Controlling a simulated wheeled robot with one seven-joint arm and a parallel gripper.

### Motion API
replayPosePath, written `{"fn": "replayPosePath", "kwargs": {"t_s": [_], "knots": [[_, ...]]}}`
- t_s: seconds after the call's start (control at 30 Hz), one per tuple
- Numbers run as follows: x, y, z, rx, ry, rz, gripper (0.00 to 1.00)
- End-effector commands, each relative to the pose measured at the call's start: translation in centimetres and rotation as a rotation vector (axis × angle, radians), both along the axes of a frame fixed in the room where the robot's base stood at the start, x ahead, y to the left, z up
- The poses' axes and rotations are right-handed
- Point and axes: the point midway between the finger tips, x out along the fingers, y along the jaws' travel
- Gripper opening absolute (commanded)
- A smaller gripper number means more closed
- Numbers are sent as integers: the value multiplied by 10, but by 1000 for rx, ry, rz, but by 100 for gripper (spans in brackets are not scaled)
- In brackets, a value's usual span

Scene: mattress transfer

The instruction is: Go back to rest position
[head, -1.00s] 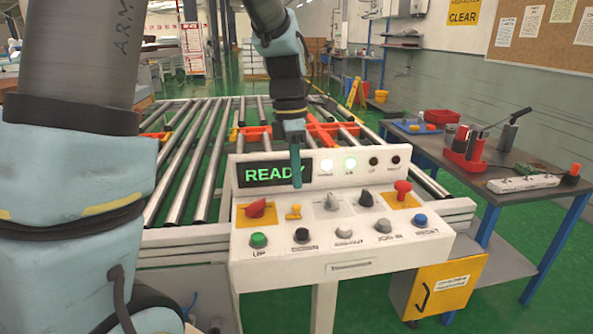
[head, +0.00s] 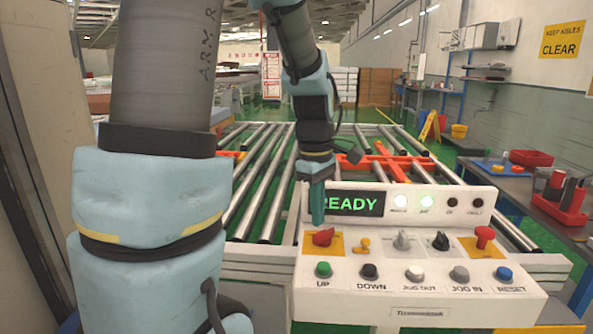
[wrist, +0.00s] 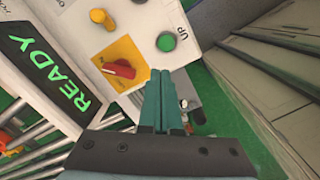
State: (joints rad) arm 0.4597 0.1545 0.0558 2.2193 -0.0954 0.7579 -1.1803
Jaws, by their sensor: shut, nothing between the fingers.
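My gripper (head: 317,222) points down in the head view, at the left edge of the white control panel (head: 420,300). Its teal fingers are together with nothing between them; they also show in the wrist view (wrist: 161,75). The red knob (head: 323,237) on a yellow plate shows just below the fingertips in the head view. In the wrist view the red knob (wrist: 119,69) lies to the left of the fingertips, apart from them. The display (head: 352,204) reads READY in green, partly covered by my gripper.
A roller conveyor (head: 262,190) runs behind the panel. A side table (head: 520,190) with red holders stands at the right. Panel buttons include the green UP button (head: 323,269) and blue RESET button (head: 504,273). Green floor shows around them.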

Motion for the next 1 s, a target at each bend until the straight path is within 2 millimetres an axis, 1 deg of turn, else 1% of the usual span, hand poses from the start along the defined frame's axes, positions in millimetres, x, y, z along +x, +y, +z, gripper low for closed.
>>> {"fn": "replayPosePath", "kwargs": {"t_s": [0.03, 0.2, 0.3, 0.4, 0.5, 0.6, 1.0], "knots": [[-3, 20, -5, 1, -21, -89, 0], [-16, 73, -22, 25, -95, -445, 0], [-26, 97, -29, 49, -130, -633, 0], [-35, 114, -35, 71, -153, -781, 0], [-41, 124, -39, 87, -166, -880, 0], [-43, 129, -40, 95, -173, -929, 0], [-44, 129, -40, 96, -173, -940, 0]]}}
